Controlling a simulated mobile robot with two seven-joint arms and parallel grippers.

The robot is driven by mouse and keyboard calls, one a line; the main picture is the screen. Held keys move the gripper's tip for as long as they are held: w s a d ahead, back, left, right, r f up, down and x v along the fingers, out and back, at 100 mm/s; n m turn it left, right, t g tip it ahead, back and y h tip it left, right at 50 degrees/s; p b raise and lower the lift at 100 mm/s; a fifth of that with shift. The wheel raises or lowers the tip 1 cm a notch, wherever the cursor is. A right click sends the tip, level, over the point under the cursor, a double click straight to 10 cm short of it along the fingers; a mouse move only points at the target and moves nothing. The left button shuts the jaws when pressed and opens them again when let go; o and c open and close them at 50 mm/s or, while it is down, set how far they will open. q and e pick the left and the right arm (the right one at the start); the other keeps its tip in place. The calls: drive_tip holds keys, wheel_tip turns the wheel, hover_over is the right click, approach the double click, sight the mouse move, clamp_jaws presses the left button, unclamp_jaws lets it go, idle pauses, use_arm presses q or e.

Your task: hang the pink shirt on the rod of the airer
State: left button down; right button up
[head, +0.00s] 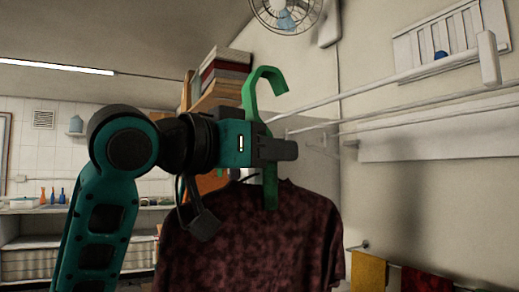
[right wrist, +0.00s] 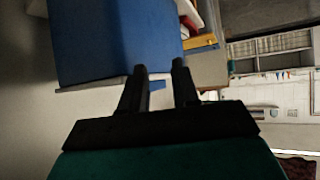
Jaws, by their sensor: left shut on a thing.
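A dark maroon-pink mottled shirt (head: 262,245) hangs from a green hanger (head: 262,78) in the head view. My left gripper (head: 272,148) is shut on the hanger's neck, below its curved hook, and hides part of it. The hook stands upright, its opening to the right. The airer's white rods (head: 410,76) run along the wall at the right. In the picture the hook is left of the long upper rod and appears apart from it. My right gripper (right wrist: 158,72) shows in the right wrist view with its fingers apart and nothing visible between them.
A fan (head: 287,14) is high on the wall. Stacked books (head: 222,75) lie behind the hanger. Yellow (head: 369,272) and red (head: 427,284) towels hang low at the right. A large blue surface (right wrist: 115,40) lies beyond my right fingers; its distance is unclear.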

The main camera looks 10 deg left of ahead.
use_arm(q)
hover_over(315, 195)
drive_tip(key=shift+w, duration=0.3)
wheel_tip(315, 195, down, 2)
drive_tip(key=shift+b, duration=0.5)
drive_tip(key=shift+f+b, duration=0.3)
drive_tip(key=shift+f, duration=0.2)
use_arm(e)
drive_tip(key=shift+w+a+f, duration=0.15)
drive_tip(key=shift+a+f, duration=0.25)
use_arm(q)
drive_tip(key=c, duration=1.1)
unclamp_jaws()
use_arm(e)
drive_tip(key=shift+d, duration=0.1)
use_arm(q)
drive_tip(key=v, duration=1.3)
drive_tip(key=shift+b, duration=0.4)
use_arm(e)
drive_tip(key=shift+w, duration=0.2)
drive_tip(key=shift+a, duration=0.2)
